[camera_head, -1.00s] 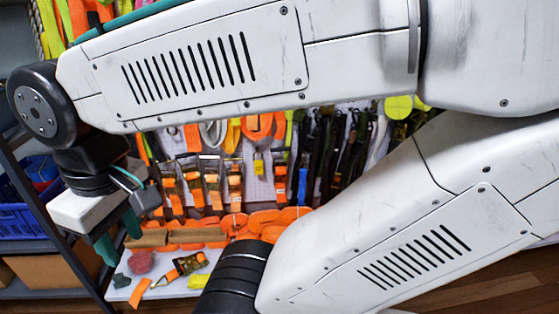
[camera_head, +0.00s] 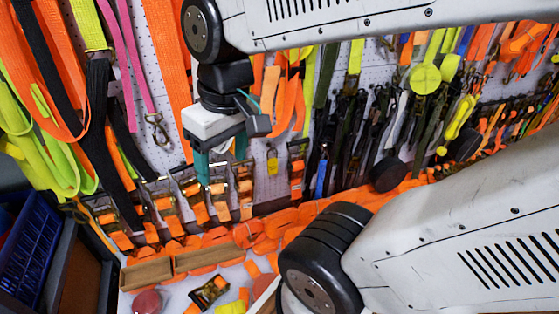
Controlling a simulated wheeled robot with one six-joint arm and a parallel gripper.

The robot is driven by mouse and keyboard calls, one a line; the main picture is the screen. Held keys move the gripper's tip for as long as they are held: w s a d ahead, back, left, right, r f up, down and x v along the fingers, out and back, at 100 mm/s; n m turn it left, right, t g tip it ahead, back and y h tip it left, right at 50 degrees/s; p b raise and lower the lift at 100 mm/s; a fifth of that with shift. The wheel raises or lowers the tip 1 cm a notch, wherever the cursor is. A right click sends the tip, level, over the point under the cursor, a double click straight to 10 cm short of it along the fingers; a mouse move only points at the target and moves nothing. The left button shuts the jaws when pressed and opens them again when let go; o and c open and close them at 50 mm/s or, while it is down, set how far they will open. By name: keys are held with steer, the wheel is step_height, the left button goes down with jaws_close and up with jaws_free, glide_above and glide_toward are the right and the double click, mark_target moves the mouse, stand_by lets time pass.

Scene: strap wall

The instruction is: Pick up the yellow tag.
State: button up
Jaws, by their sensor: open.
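A small yellow tag (camera_head: 272,161) hangs on the white pegboard, a little right of my gripper in the picture. Another yellow piece (camera_head: 231,307) lies on the white shelf at the bottom edge, partly cut off; I cannot tell which of the two is the tag meant. My gripper (camera_head: 222,167) has teal fingers pointing down and spread apart, with nothing seen between them. It shows in front of the strap wall; its distance from the wall is unclear.
Orange straps (camera_head: 170,75) and dark straps (camera_head: 340,140) hang close around. A row of buckled orange straps (camera_head: 220,207) runs below. A blue crate (camera_head: 30,245) stands left.

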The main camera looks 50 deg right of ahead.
steer(key=w+d+f+t+y, duration=0.1)
steer(key=w+d+f, duration=0.15)
steer(key=w, duration=0.35)
steer(key=w+d+f, duration=0.1)
steer(key=w+d, duration=0.2)
steer(key=w, duration=0.4)
steer(key=m+t+h, duration=0.2)
steer(key=m+h, duration=0.1)
steer(key=m, duration=0.1)
glide_above(273, 159)
steer(key=s, duration=0.2)
step_height(273, 159, down, 27)
steer(key=shift+a+x, duration=0.15)
steer(key=shift+x, duration=1.2)
steer(key=shift+a+x, duration=0.1)
steer(key=shift+x, duration=1.25)
steer(key=shift+a, duration=0.1)
steer(key=c, duration=1.1)
